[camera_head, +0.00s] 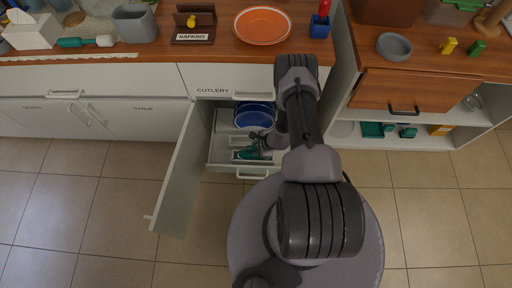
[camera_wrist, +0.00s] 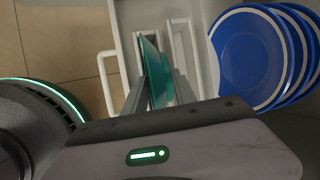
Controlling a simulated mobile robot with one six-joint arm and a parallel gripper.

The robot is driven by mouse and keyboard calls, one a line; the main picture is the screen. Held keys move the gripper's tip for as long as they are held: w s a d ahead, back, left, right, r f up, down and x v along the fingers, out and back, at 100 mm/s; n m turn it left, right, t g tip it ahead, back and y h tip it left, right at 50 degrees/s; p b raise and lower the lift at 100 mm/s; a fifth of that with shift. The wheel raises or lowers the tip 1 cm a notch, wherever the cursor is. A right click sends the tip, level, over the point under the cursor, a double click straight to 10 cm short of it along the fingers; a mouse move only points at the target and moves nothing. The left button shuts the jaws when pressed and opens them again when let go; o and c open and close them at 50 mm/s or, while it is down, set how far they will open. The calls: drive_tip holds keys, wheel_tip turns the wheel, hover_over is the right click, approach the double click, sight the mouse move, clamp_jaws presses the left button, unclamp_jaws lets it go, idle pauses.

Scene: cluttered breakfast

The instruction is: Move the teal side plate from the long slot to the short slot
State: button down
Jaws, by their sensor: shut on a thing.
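The teal side plate (camera_wrist: 158,78) stands edge-on between the two fingers of my gripper (camera_wrist: 160,95) in the wrist view. My gripper is shut on it. In the head view the teal plate (camera_head: 252,154) shows low over the front part of the pulled-out drawer (camera_head: 222,151), below my gripper (camera_head: 260,148). Narrow white-framed slots (camera_wrist: 181,42) lie just right of the plate in the wrist view. I cannot tell which slot is long or short, or whether the plate's lower edge is inside one.
Several blue plates (camera_wrist: 246,60) stand beside the slots, behind them in the head view (camera_head: 253,117). An open cabinet door (camera_head: 178,172) stands left of the drawer. A drawer handle (camera_wrist: 108,80) juts out in front. The counter above holds an orange plate (camera_head: 262,25) and a napkin holder (camera_head: 194,24).

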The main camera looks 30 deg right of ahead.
drive_tip(key=shift+f, duration=0.5)
idle(0.3)
drive_tip(key=c, duration=0.9)
unclamp_jaws()
drive_tip(key=shift+o, duration=0.3)
drive_tip(key=o, duration=0.5)
drive_tip(key=shift+c, duration=0.2)
drive_tip(key=shift+r, duration=0.1)
